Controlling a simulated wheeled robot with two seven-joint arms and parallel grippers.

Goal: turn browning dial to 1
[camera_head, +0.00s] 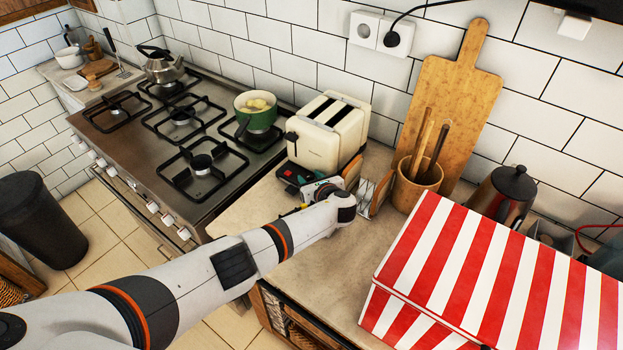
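The cream toaster (333,128) stands on the counter against the tiled wall, just right of the stove, with two slots on top. A dark lever (291,137) sticks out at its left end. I cannot make out the browning dial. My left arm reaches in from the lower left, and its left gripper (303,183) is low in front of the toaster. The gripper is small and partly hidden by its own wrist, so I cannot tell its opening or whether it touches the toaster. My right gripper is not in view.
A dark, partly red object (291,173) lies by the gripper. A wooden utensil pot (414,188) and cutting board (452,110) stand right of the toaster. A red-striped box (490,270) fills the lower right. A green pot (256,112) sits on the stove (150,150).

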